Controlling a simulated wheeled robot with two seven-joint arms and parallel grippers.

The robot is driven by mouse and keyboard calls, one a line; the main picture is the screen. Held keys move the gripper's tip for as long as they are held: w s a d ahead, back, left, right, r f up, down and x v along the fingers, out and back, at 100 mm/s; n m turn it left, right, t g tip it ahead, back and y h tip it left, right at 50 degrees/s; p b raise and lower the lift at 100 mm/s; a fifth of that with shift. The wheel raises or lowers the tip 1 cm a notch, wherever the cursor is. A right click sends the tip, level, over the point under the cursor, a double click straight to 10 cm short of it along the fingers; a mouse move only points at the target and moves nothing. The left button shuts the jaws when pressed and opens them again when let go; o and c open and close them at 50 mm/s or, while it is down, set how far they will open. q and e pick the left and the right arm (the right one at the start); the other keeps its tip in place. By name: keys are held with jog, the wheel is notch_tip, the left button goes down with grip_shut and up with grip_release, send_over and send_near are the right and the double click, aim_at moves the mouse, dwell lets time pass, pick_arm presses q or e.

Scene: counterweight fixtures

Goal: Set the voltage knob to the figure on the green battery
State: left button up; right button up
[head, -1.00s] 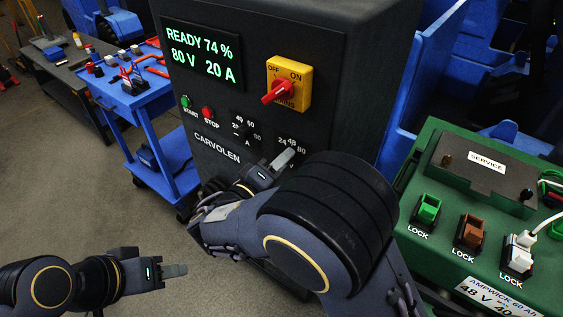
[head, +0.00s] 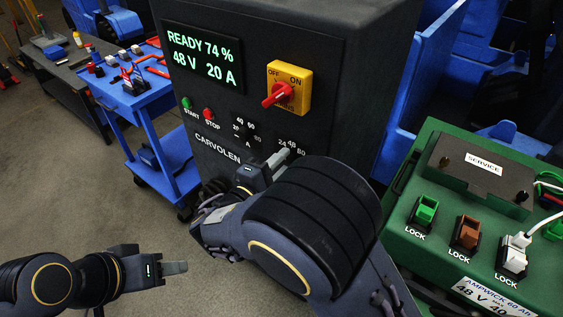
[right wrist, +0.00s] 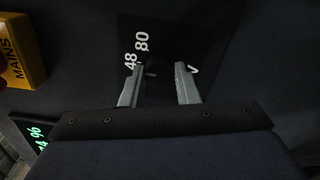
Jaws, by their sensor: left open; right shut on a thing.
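The charger (head: 340,130) stands in the middle of the head view. Its lit display (head: 202,58) reads READY 74 %, 48 V, 20 A. The green battery (head: 430,248) is at the right, with a label (head: 492,298) reading AMPWICK 60 Ah, 48 V and a partly cut-off 40. My right gripper (head: 283,158) is shut on the voltage knob, which shows dark between its fingertips in the right wrist view (right wrist: 152,78); the numbers 48 and 80 stand beside it. My left gripper (head: 176,267) is open and empty, low at the left, away from the charger.
A yellow mains switch with a red handle (head: 283,92), a green START button (head: 186,102), a red STOP button (head: 208,113) and the current knob (head: 246,138) are on the charger's front. A blue cart (head: 150,118) stands left. Open floor lies before it.

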dwell(0.4)
jog(key=o, duration=1)
jog(key=shift+a, duration=0.1)
